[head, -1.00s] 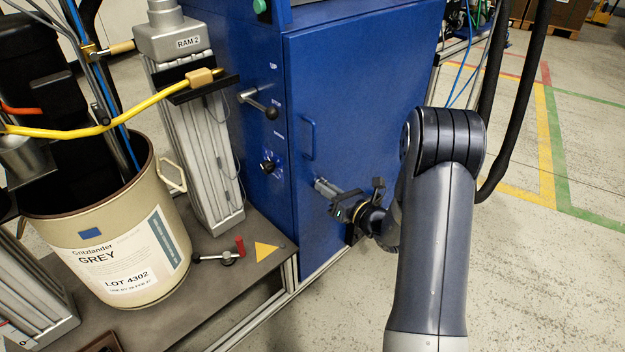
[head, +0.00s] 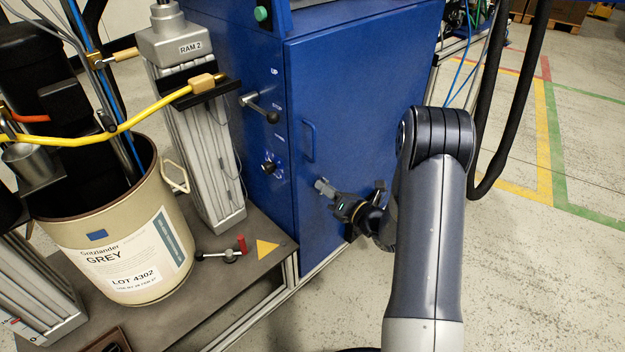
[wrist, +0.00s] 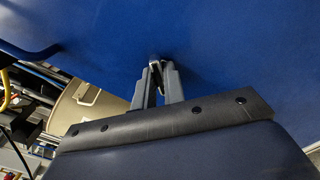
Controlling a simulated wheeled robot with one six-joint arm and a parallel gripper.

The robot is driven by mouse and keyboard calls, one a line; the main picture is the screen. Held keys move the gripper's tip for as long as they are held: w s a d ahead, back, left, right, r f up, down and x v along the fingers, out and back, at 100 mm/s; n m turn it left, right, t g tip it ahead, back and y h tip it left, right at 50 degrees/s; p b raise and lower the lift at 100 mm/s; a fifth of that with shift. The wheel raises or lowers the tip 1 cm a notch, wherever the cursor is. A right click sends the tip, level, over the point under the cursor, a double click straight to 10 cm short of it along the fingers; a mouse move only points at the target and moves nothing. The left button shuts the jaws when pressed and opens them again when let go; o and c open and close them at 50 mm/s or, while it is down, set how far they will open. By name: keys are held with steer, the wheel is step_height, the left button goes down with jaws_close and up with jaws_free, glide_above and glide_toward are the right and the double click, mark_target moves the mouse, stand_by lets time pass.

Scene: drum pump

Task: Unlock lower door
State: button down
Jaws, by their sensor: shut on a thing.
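The lower door (head: 365,115) is a large blue panel on the front of the cabinet, and it looks closed. It has a blue bar handle (head: 308,141) near its left edge. My gripper (head: 326,188) is at the lower left part of the door, below the handle. In the wrist view my gripper (wrist: 156,80) has its fingertips close together at the blue surface, shut on a small metallic piece (wrist: 156,64). The fingers mostly hide this piece, and its exact shape and turn cannot be told.
A lever (head: 260,107) and a rotary knob (head: 269,167) sit on the cabinet's left face. A beige drum (head: 120,235) and a ram column (head: 207,150) stand at the left. Floor to the right is open, with hanging black hoses.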

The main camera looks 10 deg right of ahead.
stand_by(0.4)
steer(key=shift+m+p, duration=1.45)
steer(key=shift+m, duration=0.65)
steer(key=shift+m+p, duration=1.3)
steer(key=shift+m, duration=0.7)
